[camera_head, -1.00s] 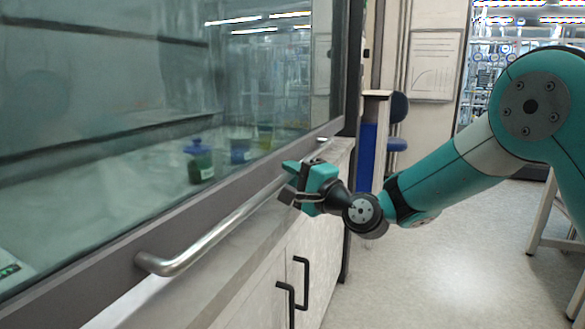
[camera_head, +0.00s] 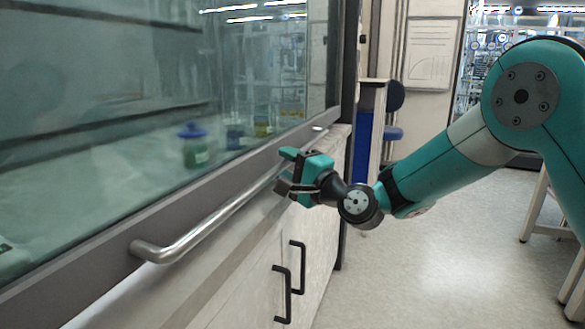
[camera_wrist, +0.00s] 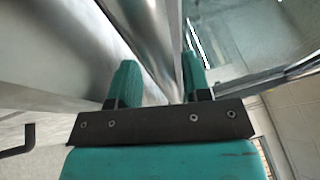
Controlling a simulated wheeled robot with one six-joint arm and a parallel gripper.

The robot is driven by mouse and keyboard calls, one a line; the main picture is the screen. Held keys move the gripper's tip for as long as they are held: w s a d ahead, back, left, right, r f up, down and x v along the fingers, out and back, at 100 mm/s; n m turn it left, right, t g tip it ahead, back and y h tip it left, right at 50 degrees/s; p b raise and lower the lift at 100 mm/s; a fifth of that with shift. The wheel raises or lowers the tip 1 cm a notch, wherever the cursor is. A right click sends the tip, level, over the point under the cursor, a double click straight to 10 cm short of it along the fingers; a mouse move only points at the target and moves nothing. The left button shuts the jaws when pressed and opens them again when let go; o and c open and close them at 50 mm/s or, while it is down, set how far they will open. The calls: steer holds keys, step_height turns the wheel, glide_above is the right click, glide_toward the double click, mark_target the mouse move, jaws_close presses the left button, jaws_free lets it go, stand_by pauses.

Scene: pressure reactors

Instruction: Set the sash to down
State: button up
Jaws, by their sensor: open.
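The sash (camera_head: 110,120) is a large glass pane in a dark grey frame on the left of the head view. Its lower frame edge sits close to the worktop level. A silver bar handle (camera_head: 200,232) runs along that frame. My gripper (camera_head: 284,171) is at the far end of the handle, with its teal fingers open around the bar. In the wrist view, the handle (camera_wrist: 160,40) passes between the two fingers (camera_wrist: 160,82). Whether either finger touches the bar, I cannot tell.
Behind the glass stand a green bottle with a blue cap (camera_head: 193,146) and other bottles. Below the sash are cabinet doors with black handles (camera_head: 297,267). A blue chair (camera_head: 393,115) stands behind.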

steer(key=b+v, duration=0.8)
steer(key=v, duration=0.9)
steer(key=shift+d+f, duration=0.15)
steer(key=shift+s, duration=0.15)
steer(key=s+a+f+n+g, duration=0.2)
steer(key=s+a+n+g, duration=0.3)
steer(key=s+n+g, duration=0.25)
steer(key=s+d+f+n+g+h, duration=0.3)
steer(key=s+d+f+n+h, duration=0.15)
steer(key=s, duration=0.35)
steer(key=s+d+f+n+g+h, duration=0.3)
steer(key=s+d+f+n+h, duration=0.15)
steer(key=s, duration=0.35)
step_height(320, 180, up, 34)
steer(key=h+p, duration=0.1)
steer(key=p, duration=3.2)
steer(key=shift+s+d+f+p, duration=0.15)
steer(key=shift+s+d+p, duration=0.2)
steer(key=shift+d, duration=0.1)
